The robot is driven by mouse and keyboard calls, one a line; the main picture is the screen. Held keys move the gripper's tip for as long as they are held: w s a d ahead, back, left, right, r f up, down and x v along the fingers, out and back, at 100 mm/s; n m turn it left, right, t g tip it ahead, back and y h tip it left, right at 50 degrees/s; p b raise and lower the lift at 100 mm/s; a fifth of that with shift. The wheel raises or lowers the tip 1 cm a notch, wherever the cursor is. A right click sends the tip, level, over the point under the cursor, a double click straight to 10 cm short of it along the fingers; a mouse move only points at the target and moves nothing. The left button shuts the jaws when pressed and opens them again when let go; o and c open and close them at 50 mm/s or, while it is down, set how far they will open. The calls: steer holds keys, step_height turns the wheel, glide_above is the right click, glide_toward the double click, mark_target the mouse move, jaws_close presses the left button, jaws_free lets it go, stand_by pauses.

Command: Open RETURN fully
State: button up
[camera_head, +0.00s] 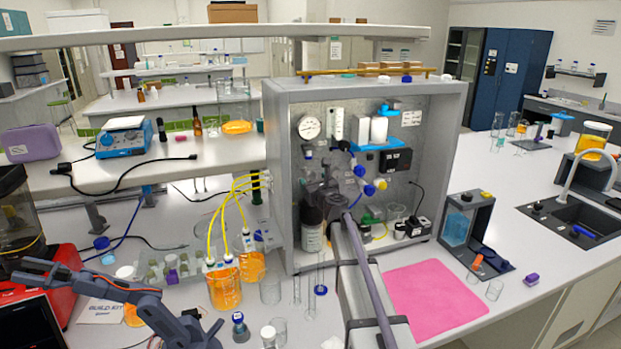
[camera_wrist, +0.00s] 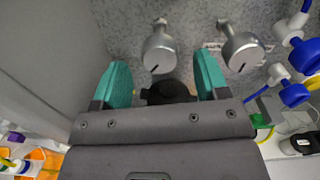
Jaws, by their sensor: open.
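My gripper (camera_wrist: 162,68) is open, its two teal fingers spread apart. In the wrist view a silver knob (camera_wrist: 158,52) with a dark pointer line shows between and just beyond the fingertips; I cannot tell if they touch it. A second silver knob (camera_wrist: 242,50) sits to its right, outside the right finger. A pale label is partly hidden between the knobs. No RETURN lettering is readable, so I cannot tell which knob is RETURN. In the head view my gripper (camera_head: 333,172) is inside the grey rig cabinet (camera_head: 281,180) and covers the knobs.
Blue-handled valves (camera_wrist: 294,95) stand close to the right of the knobs. The cabinet's side wall (camera_wrist: 45,60) is close on the left. A pink mat (camera_head: 437,298) lies clear in front.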

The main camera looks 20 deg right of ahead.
mark_target(311, 179)
steer(key=w, duration=0.4)
steer(key=c, duration=0.9)
steer(key=shift+c, duration=0.2)
steer(key=shift+n, duration=0.4)
steer(key=n, duration=0.3)
steer(key=shift+n, duration=1.7)
steer(key=o, duration=0.9)
